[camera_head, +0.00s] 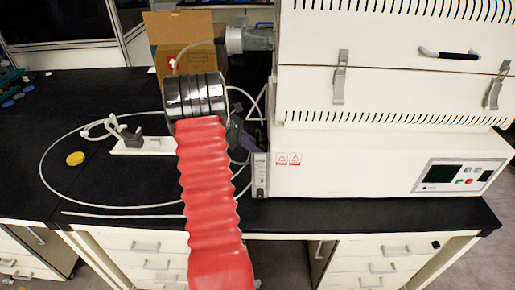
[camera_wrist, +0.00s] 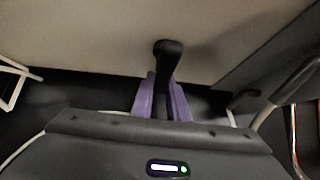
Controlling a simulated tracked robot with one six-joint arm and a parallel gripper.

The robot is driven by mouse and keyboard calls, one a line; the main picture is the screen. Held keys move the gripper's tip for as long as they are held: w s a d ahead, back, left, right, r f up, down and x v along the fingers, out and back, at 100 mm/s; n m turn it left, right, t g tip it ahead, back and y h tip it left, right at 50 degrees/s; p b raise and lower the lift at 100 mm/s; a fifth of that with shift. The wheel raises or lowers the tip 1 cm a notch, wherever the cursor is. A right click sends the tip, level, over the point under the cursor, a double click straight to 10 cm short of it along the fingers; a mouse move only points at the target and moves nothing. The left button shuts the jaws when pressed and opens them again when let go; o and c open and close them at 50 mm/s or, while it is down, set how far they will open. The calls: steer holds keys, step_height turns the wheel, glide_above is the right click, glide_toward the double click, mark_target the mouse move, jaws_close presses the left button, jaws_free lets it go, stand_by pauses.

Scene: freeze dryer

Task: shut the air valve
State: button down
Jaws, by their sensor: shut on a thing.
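In the wrist view, the air valve shows as a black lever (camera_wrist: 169,55) standing out in front of a pale panel. Its rounded end points up in the picture. My gripper (camera_wrist: 163,82) has two purple fingers, one on each side of the lever's lower part, and they are shut on it. In the head view, my gripper (camera_head: 248,133) is at the left side of the white freeze dryer (camera_head: 355,165), close to its wall. The valve is hidden there behind my arm and gripper, and the valve body cannot be made out.
A pale hose (camera_head: 45,165) loops over the black bench (camera_head: 110,190). A white stand with a clamp (camera_head: 140,146) and a yellow disc (camera_head: 75,158) lie left of my arm. A cardboard box (camera_head: 185,35) stands behind. The bench's left part is mostly clear.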

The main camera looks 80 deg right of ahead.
steer(key=shift+a+f+y, duration=0.15)
steer(key=shift+a+y, duration=0.05)
steer(key=shift+y, duration=0.1)
stand_by(0.4)
steer(key=c, duration=1.7)
jaws_free()
steer(key=shift+r, duration=0.2)
steer(key=v, duration=1.3)
steer(key=shift+w, duration=0.35)
